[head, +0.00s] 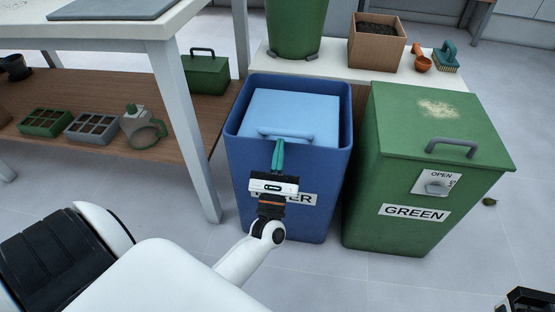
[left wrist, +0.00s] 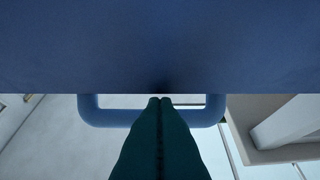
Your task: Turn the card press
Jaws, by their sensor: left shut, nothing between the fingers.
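I see nothing I can name as a card press. A blue bin (head: 240,150) with a partly hidden label has a lighter blue lid (head: 295,108) inside its rim. The lid has a bar handle (head: 318,134). My left gripper (head: 278,146) is shut and empty, its teal fingertips at the handle. In the left wrist view the shut fingertips (left wrist: 160,101) overlap the loop handle (left wrist: 92,112) below a blue surface (left wrist: 160,45); contact cannot be told. A dark part at the head view's lower right corner may be my right gripper (head: 527,300); its fingers are hidden.
A green bin (head: 425,130) labelled GREEN stands to the right, with a grey handle and a knob (head: 437,188) marked OPEN. A workbench (head: 120,30) with a lower shelf (head: 185,165) is at left. A low bench behind holds a planter (head: 378,45) and tools.

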